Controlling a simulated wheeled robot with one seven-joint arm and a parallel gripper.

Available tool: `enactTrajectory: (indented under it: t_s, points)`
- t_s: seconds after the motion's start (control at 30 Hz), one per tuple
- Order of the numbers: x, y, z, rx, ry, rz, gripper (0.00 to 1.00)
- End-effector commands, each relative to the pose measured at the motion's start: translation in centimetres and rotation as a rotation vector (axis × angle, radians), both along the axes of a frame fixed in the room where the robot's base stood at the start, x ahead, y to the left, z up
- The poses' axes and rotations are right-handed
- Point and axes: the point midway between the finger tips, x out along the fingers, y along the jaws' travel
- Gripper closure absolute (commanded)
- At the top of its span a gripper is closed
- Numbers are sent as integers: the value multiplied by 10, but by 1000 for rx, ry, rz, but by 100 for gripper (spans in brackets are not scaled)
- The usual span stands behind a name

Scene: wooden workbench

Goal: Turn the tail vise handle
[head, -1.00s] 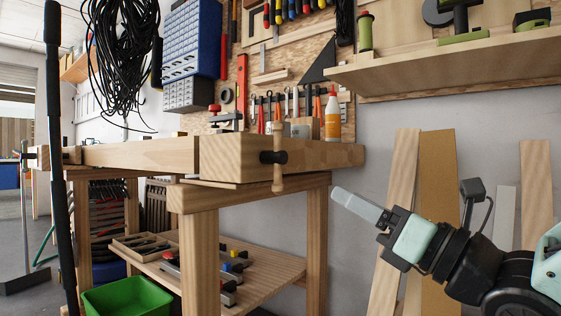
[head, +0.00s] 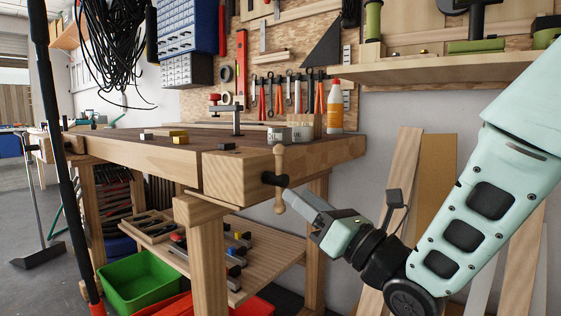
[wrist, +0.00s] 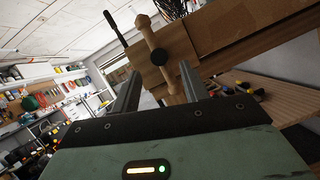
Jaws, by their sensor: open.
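The tail vise handle (head: 280,180) is a wooden bar with rounded ends, upright through a dark metal hub (head: 270,179) on the end of the workbench's vise block (head: 236,176). In the wrist view the handle (wrist: 152,40) appears tilted, ahead of the fingers, with the dark hub (wrist: 159,58) near its middle. My gripper (head: 292,200) is just right of the handle's lower half in the head view. In the wrist view my gripper (wrist: 160,88) has its two fingers spread apart, with the handle's lower part between their lines. Whether a finger touches the handle cannot be told.
The workbench top (head: 150,150) carries small blocks, a clamp, cans and a glue bottle (head: 335,106). A lower shelf (head: 270,255) holds tools. A green bin (head: 140,282) stands below. Boards (head: 400,180) lean on the wall behind my arm.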

Motion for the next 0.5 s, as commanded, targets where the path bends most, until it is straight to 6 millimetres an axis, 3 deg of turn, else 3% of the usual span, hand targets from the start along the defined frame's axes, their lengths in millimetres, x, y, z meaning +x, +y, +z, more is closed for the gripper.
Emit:
enactTrajectory:
  t_s: [0.03,0.17,0.5]
  points:
    - [7,8,10,-1,1,2,55]
    - [22,23,18,-1,1,0,55]
    - [42,44,25,-1,1,-1,55]
